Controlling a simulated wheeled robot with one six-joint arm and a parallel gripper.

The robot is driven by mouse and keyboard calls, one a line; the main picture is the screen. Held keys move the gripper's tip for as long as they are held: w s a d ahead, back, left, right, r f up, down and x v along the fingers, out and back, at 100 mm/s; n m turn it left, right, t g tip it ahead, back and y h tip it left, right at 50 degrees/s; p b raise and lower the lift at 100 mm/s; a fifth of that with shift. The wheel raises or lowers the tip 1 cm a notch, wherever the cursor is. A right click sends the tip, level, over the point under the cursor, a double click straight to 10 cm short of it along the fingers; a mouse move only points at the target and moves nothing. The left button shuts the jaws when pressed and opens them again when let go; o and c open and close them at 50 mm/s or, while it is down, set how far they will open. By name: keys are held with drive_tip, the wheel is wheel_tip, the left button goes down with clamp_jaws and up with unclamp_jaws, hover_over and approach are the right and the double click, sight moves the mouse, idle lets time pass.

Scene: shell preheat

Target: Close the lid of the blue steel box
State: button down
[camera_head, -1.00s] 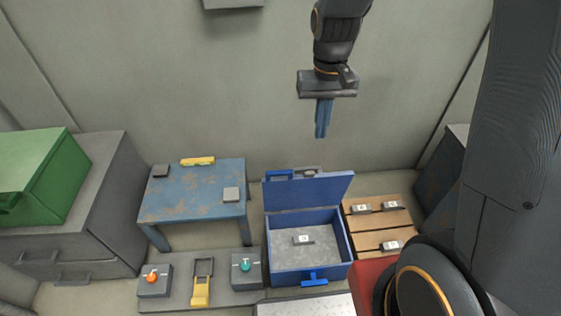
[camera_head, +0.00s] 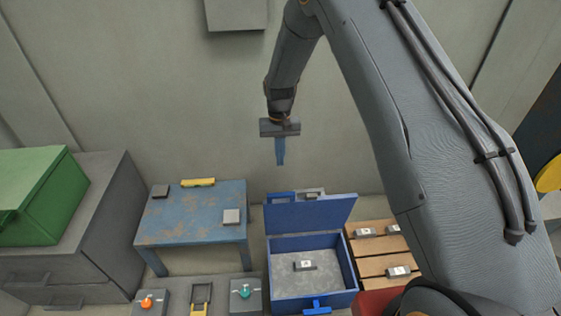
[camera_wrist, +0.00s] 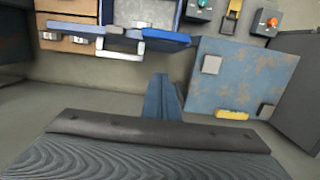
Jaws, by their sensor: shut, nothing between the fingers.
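The blue steel box (camera_head: 267,285) stands on the floor with its lid (camera_head: 312,213) raised and tilted back at the rear. A small grey block with a white label (camera_head: 304,265) lies inside, and a blue latch (camera_head: 317,307) shows at the front. My gripper (camera_head: 280,160) is shut and empty, pointing down near the back wall, above and behind the lid. In the wrist view my gripper's blue fingers (camera_wrist: 162,98) are together, and the lid's edge (camera_wrist: 167,36) lies beyond them at upper left of centre.
A worn blue table (camera_head: 190,215) with a yellow level (camera_head: 198,182) stands left of the box. A wooden pallet (camera_head: 375,250) with several labelled blocks is at its right. Grey control units (camera_head: 246,292) sit at front left. A green case (camera_head: 42,190) rests on a grey cabinet.

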drive_tip(key=s+f+p, duration=0.2)
drive_tip(key=s+f, duration=0.2)
drive_tip(key=f, duration=0.4)
drive_tip(key=shift+s, duration=0.35)
drive_tip(key=shift+a+f, duration=0.1)
drive_tip(key=shift+a, duration=0.05)
